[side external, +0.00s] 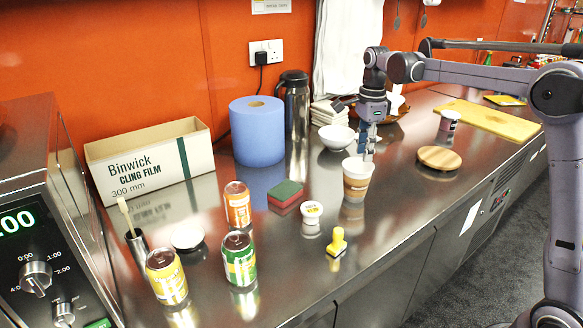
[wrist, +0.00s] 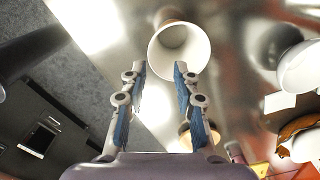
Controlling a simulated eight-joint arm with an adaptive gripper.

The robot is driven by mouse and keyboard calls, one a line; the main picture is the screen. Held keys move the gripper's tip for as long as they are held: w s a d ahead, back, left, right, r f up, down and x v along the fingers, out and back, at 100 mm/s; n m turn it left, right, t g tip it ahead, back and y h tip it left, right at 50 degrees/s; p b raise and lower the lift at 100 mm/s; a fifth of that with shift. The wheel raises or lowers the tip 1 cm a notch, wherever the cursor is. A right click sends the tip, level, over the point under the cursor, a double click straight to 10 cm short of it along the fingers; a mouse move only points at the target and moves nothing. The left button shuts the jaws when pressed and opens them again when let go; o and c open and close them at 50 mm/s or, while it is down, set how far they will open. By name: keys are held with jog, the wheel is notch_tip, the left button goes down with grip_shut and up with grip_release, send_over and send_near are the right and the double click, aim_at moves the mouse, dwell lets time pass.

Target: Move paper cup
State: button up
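The paper cup (side external: 357,182) is white with a brown band and stands upright near the front of the steel counter. In the wrist view its open white rim (wrist: 181,38) lies beyond my fingertips, offset to the right of the gap between them. My gripper (side external: 366,152) points down at the cup's rim in the side view. In the wrist view my gripper (wrist: 160,68) has its two blue-padded fingers apart with nothing between them. The right fingertip overlaps the cup's rim in that picture; I cannot tell whether it touches.
A round wooden board (side external: 439,158) is right of the cup, and a white bowl (side external: 336,137) is behind it. The counter's front edge is close.

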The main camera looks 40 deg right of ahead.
send_over(358, 198)
notch_tip(358, 198, down, 10)
jog(key=shift+w+d+r, duration=0.15)
dwell(0.3)
grip_shut()
